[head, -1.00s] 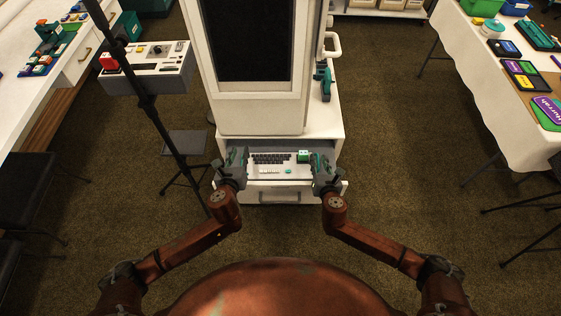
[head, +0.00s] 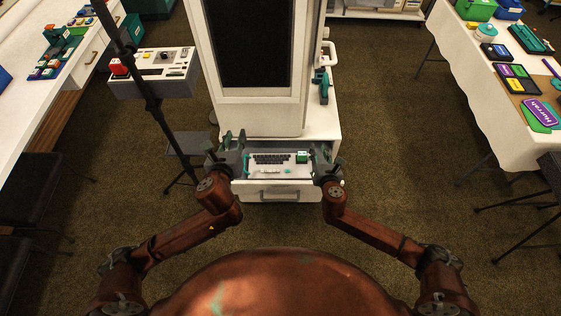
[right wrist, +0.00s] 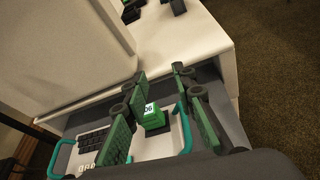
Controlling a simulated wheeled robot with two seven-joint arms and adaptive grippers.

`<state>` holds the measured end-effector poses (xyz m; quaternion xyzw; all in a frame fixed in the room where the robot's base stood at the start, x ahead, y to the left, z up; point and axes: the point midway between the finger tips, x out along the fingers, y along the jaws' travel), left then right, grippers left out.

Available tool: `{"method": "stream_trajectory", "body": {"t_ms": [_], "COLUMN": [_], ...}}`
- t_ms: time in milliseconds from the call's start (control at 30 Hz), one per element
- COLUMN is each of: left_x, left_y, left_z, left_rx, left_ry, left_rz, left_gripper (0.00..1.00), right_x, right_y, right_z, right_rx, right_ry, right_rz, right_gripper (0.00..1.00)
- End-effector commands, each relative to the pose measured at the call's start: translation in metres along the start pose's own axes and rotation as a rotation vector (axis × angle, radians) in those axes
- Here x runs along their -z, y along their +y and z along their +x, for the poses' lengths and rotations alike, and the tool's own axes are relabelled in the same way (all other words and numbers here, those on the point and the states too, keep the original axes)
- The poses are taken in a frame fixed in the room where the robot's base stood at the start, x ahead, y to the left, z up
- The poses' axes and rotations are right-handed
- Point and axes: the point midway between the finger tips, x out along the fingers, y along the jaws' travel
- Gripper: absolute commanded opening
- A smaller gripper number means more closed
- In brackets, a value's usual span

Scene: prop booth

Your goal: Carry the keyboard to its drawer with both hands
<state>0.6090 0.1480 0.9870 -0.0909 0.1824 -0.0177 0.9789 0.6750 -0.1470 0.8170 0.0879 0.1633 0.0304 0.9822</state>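The pale keyboard (head: 272,170) with dark keys lies in the open drawer (head: 250,192) of the white cabinet. It has a teal handle at each end and a green block (head: 302,157) at its right end. My left gripper (head: 231,140) is open and apart from the left handle, just to its left. My right gripper (head: 323,158) is at the right end. In the right wrist view its fingers (right wrist: 162,105) are spread, with the right teal handle (right wrist: 184,122) and the green block (right wrist: 154,118) showing between them; I cannot tell whether they touch the handle.
The white cabinet (head: 318,120) carries a tall dark-panelled unit (head: 258,112) and a teal tool (head: 321,85). A black stand pole (head: 150,105) rises at the left. Tables with props stand at both sides. The carpet right of the cabinet is clear.

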Motion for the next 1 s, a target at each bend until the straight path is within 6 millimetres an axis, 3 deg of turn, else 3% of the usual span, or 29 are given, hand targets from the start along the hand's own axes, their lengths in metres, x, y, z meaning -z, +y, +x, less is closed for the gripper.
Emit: {"method": "stream_trajectory", "body": {"t_ms": [200, 467, 1000], "left_x": [-0.021, -0.026, -0.026], "left_y": [-0.006, -0.007, -0.007], "left_z": [-0.017, -0.021, -0.020], "left_rx": [0.002, 0.000, 0.000], "left_ry": [0.000, 0.001, 0.000], "left_rz": [-0.001, 0.001, 0.001], "left_gripper": [0.25, 0.25, 0.25], "right_x": [-0.011, -0.011, -0.009], "right_y": [0.002, 0.003, 0.002], "right_z": [-0.003, -0.014, -0.111], "right_rx": [-0.001, -0.002, -0.001], "right_ry": [-0.004, -0.004, -0.003], "right_rz": [0.000, -0.001, 0.000], "right_gripper": [0.25, 0.25, 0.25]}}
